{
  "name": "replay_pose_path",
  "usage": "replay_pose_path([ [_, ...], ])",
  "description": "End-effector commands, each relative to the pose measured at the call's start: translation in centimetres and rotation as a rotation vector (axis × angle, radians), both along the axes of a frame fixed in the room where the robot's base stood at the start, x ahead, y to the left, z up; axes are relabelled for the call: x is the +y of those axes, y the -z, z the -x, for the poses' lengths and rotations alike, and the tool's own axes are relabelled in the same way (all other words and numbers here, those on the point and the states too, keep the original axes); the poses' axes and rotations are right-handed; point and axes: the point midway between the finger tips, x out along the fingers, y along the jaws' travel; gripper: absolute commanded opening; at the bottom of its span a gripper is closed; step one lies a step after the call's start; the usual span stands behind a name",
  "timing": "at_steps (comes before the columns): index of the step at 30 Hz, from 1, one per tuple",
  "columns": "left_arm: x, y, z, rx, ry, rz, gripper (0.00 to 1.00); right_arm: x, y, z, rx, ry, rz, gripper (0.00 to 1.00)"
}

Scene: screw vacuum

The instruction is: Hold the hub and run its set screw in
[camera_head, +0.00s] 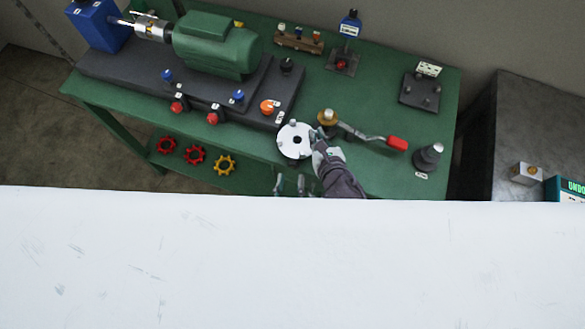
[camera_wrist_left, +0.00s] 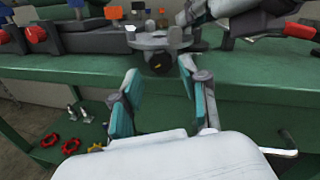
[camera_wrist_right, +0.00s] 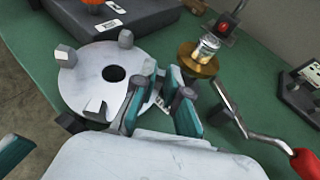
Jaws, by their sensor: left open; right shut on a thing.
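The hub (camera_head: 295,141) is a pale metal disc with a dark central bore and several lugs, near the bench's front edge. It also shows in the right wrist view (camera_wrist_right: 90,88) and the left wrist view (camera_wrist_left: 150,42). My right gripper (camera_head: 317,138) is shut on the hub's right side; its fingers hide the exact contact. My left gripper (camera_head: 289,184) is open and empty, below and in front of the hub. In the left wrist view a dark round part (camera_wrist_left: 160,62) sits under the disc between the fingers; I cannot make out the set screw.
A green motor (camera_head: 215,45) and red, blue and orange knobs are at left. Handwheels lie on the lower shelf (camera_head: 240,180).

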Motion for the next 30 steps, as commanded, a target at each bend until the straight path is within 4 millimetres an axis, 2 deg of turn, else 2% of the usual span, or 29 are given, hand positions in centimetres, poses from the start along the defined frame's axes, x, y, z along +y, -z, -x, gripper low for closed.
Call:
replay_pose_path([
  [3, -0.3, 0.0, -2.0, -0.001, 0.0, 0.001, 0.45, -0.1, 0.1, 0.0, 0.001, 0.0, 0.003, 0.0],
  [7, -0.4, 0.0, -3.2, 0.0, 0.001, 0.0, 0.45, -0.1, 0.1, 0.0, 0.001, 0.0, 0.003, 0.0],
  [18, -0.5, 0.0, -3.8, 0.001, 0.0, 0.001, 0.45, -0.1, 0.1, 0.0, 0.001, 0.0, 0.003, 0.0],
  [20, -0.5, 0.0, -3.8, 0.001, 0.0, 0.001, 0.36, -0.1, 0.1, 0.0, 0.001, 0.0, 0.003, 0.0],
  [26, -0.5, 0.0, -3.7, 0.001, 0.0, 0.001, 0.03, -0.1, 0.1, 0.0, 0.001, 0.0, 0.003, 0.0],
  [27, -0.5, 0.0, -3.7, 0.001, 0.0, 0.001, 0.0, -0.1, 0.1, 0.0, 0.001, 0.0, 0.003, 0.0],
  [30, -0.5, 0.0, -3.7, 0.0, 0.0, -0.002, 0.0, -0.1, 0.1, 0.0, 0.001, 0.0, 0.003, 0.0],
])
